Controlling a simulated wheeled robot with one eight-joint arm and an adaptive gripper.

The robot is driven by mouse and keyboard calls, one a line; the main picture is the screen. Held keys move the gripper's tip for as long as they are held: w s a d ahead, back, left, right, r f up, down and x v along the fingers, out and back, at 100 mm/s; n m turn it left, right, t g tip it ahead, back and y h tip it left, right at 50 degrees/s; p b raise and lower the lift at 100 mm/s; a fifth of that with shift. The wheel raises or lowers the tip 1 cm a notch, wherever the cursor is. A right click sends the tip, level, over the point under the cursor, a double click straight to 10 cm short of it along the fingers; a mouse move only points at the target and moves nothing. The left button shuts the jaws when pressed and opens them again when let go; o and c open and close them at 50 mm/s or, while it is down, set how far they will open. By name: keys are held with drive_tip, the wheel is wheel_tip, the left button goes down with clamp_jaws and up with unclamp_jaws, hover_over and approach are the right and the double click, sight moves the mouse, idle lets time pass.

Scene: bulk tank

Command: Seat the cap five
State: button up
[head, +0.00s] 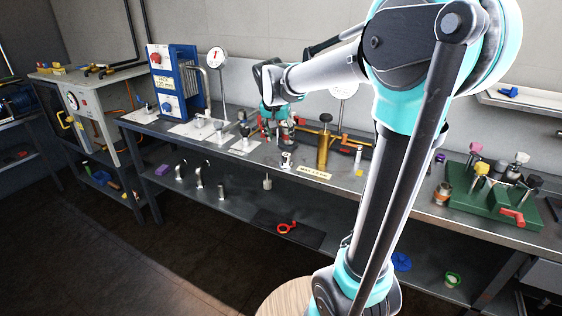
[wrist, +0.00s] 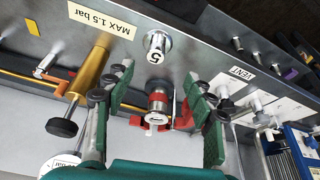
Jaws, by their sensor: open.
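A silver cylindrical piece marked 5, which looks like cap five (wrist: 157,47), stands near the bench's front edge; in the head view it is the small metal cylinder (head: 286,160) left of the MAX 1.5 bar label. A silver fitting with a red band and red side levers (wrist: 157,102) stands farther back on the bench. My gripper (wrist: 156,80) is open, its green fingers on either side of the fitting in the wrist view. Contact with it cannot be told. In the head view my gripper (head: 277,112) is above the bench and partly hides the red parts.
A brass cylinder with a dark knob (head: 323,150) stands close right of my gripper. A row of fittings on white plates (head: 200,127) and a blue-framed unit (head: 175,85) are left. A green rack (head: 490,197) is far right. The lower shelf (head: 230,205) holds loose parts.

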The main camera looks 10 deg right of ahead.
sight(286, 155)
drive_tip(key=x, duration=0.7)
drive_tip(key=shift+w+d+f, duration=0.15)
drive_tip(key=shift+w+f, duration=0.05)
drive_tip(key=shift+f, duration=0.15)
drive_tip(key=f, duration=0.1)
drive_tip(key=w+d+f, duration=0.1)
drive_tip(key=w+f, duration=0.1)
drive_tip(key=shift+w+d+f, duration=0.1)
drive_tip(key=shift+d+f, duration=0.15)
drive_tip(key=shift+f, duration=0.1)
drive_tip(key=shift+w+d+f, duration=0.1)
drive_tip(key=shift+w+f, duration=0.05)
drive_tip(key=shift+f, duration=0.3)
clamp_jaws()
